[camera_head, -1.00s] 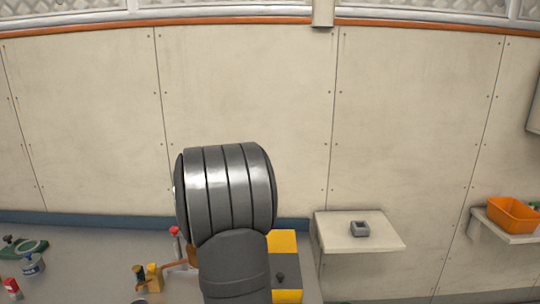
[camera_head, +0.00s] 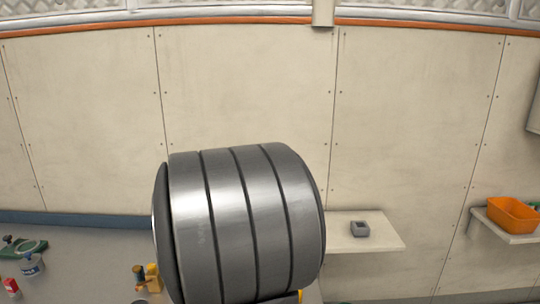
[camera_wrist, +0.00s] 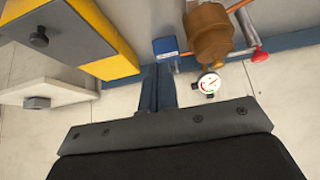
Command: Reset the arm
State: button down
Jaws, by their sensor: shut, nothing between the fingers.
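My gripper (camera_wrist: 161,88) shows in the wrist view as two dark fingers close together below the picture's middle. It is shut, with nothing held between the fingers. Beyond the fingertips in that view are a small blue part (camera_wrist: 165,46) and a brass fitting (camera_wrist: 209,35) with a round white gauge (camera_wrist: 209,83). I cannot tell how far the fingertips are from them. In the head view my large grey arm joint fills the lower middle and the gripper is hidden.
A yellow and grey box (camera_wrist: 65,30) with a black knob is at upper left in the wrist view. A wall shelf (camera_head: 385,238) holds a small grey block (camera_head: 360,229). An orange bin (camera_head: 513,214) sits at the far right.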

jog(key=x, duration=0.8)
jog(key=w+x, duration=0.1)
jog(key=x, duration=0.3)
jog(key=shift+r, duration=0.25)
jog(key=w+r, duration=0.1)
jog(key=r, duration=0.3)
jog(key=w+r, duration=0.1)
jog(key=r, duration=0.3)
jog(key=w+r, duration=0.1)
jog(key=r, duration=0.3)
jog(key=shift+w+d+r, duration=0.1)
jog(key=shift+w+r, duration=0.05)
jog(key=shift+r, duration=0.05)
jog(key=s+a+r+n, duration=0.1)
jog(key=s+a+r, duration=0.2)
jog(key=s+r, duration=0.1)
jog(key=shift+s+r+g+y, duration=0.3)
jog(key=shift+s+r, duration=0.05)
jog(key=shift+s, duration=0.45)
